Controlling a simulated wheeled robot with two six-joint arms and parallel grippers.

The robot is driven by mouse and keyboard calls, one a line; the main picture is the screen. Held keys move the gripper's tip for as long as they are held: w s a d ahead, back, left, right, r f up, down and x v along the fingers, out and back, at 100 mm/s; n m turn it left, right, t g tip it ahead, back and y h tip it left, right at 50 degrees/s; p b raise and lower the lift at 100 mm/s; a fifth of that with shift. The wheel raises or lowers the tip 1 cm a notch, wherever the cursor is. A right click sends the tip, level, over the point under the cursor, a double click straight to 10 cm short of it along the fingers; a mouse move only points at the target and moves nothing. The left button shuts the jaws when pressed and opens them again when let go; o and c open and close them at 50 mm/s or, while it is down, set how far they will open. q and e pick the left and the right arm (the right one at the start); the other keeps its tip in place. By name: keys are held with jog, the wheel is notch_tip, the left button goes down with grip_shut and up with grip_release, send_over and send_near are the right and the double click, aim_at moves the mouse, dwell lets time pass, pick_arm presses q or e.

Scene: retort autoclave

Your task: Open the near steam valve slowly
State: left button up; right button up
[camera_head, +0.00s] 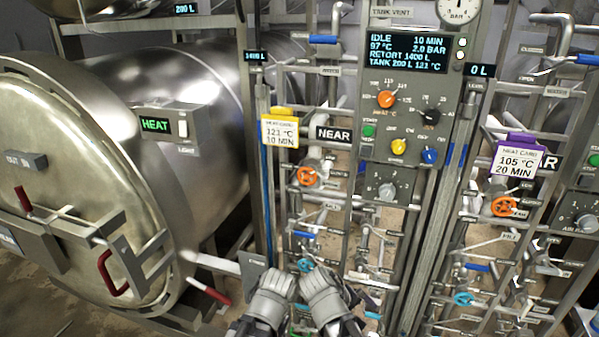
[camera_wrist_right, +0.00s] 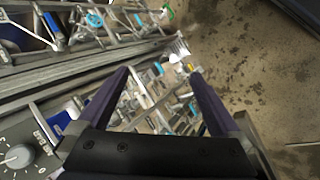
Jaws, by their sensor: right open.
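The near steam valve appears to be the orange handwheel (camera_head: 307,176) just left of and below the NEAR sign (camera_head: 334,135), in the head view. A small label beside it is too small to read surely. My right gripper (camera_head: 320,283) is low in the middle of the head view, well below that wheel and apart from it. In the right wrist view my right gripper (camera_wrist_right: 160,73) is open, with nothing between its fingers. My left gripper (camera_head: 272,283) is beside it at the left; its fingers cannot be made out. The orange wheel cannot be made out in the wrist view.
The retort door (camera_head: 85,170) fills the left side. A control panel (camera_head: 405,100) with dials stands right of the near pipes. Another orange wheel (camera_head: 504,205) is on the right rack. A blue wheel (camera_head: 305,264) lies close above my grippers. Bare floor (camera_wrist_right: 250,60) shows in the wrist view.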

jog(key=shift+w+f, duration=0.2)
jog(key=shift+f, duration=0.2)
jog(key=shift+r, duration=0.1)
